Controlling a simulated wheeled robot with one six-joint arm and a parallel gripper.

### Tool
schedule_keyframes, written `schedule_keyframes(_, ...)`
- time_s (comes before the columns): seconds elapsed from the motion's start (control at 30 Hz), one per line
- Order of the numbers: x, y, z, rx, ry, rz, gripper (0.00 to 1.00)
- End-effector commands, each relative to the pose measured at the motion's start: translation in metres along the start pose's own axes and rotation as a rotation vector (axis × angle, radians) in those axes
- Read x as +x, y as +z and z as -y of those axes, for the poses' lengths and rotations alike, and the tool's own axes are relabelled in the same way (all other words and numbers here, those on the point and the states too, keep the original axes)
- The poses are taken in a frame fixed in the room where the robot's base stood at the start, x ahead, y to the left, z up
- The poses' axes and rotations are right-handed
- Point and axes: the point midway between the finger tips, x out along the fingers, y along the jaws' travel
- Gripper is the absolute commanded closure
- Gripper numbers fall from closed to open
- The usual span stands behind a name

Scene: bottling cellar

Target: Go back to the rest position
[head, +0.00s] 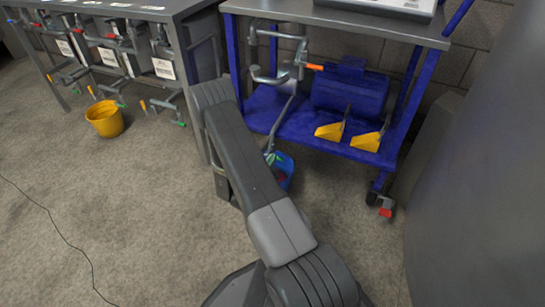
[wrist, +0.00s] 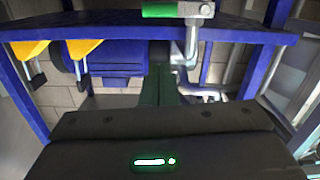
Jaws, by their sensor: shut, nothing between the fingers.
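In the wrist view the wide dark housing of my gripper, with a lit green light, fills the lower part. The narrow dark fingers of my gripper (wrist: 163,78) stick out from its middle, together, with nothing seen between them. They point toward the blue cart (wrist: 30,100), which appears upside down there. In the head view my arm rises from the bottom and bends near the cart's left side. My gripper cannot be made out there.
A blue container (head: 284,168) is partly behind my arm. A grey bench (head: 190,7) with clamps and a yellow bucket (head: 105,119) stand left. Open floor lies front left.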

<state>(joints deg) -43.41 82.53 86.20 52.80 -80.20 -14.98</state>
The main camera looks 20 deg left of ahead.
Motion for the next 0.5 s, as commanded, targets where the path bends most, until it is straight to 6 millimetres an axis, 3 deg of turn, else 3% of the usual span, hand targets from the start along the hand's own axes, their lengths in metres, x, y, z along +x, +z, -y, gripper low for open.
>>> schedule_keyframes(0.3, -0.056, -0.002, 0.001, -0.002, -0.004, 0.001, 1.0)
schedule_keyframes(0.5, -0.069, -0.001, 0.001, 0.0, -0.002, -0.001, 1.0)
